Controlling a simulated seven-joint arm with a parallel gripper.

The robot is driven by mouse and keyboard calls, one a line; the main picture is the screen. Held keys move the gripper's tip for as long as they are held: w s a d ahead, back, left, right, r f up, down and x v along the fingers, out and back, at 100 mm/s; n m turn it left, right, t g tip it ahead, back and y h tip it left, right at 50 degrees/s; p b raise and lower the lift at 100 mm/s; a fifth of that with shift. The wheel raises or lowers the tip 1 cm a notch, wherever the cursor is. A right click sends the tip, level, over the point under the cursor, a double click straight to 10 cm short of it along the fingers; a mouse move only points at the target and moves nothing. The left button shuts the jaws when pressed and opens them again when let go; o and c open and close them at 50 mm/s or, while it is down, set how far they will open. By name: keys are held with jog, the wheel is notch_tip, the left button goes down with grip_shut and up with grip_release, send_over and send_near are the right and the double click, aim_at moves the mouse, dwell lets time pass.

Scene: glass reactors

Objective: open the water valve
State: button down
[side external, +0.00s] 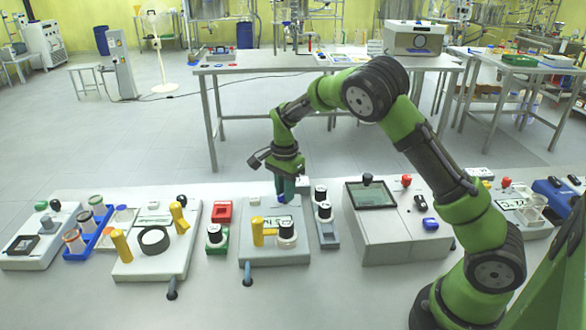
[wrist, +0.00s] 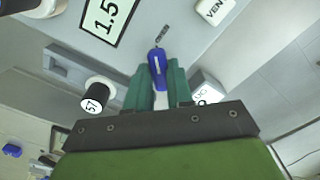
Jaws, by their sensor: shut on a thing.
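A small blue lever-like handle (wrist: 157,70), which looks like the water valve's handle, sits at the edge of a grey panel in the wrist view. My gripper (wrist: 157,74) has its two green fingers closed on either side of this handle. In the side view my gripper (side external: 287,188) points down at the back edge of the middle grey station (side external: 262,254). A bit of the blue handle (side external: 281,197) shows beside the fingers there. The handle's base and its exact turn angle are mostly hidden.
A black-and-white knob (wrist: 97,95) is left of the fingers, and a white labelled block (wrist: 207,88) is close on the right. In the side view, a yellow handle (side external: 257,231) and a black-topped knob (side external: 287,229) stand on the station. A grey two-knob unit (side external: 327,228) is on its right.

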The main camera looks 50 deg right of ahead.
jog(key=c, duration=1)
grip_release()
notch_tip(320, 180, up, 17)
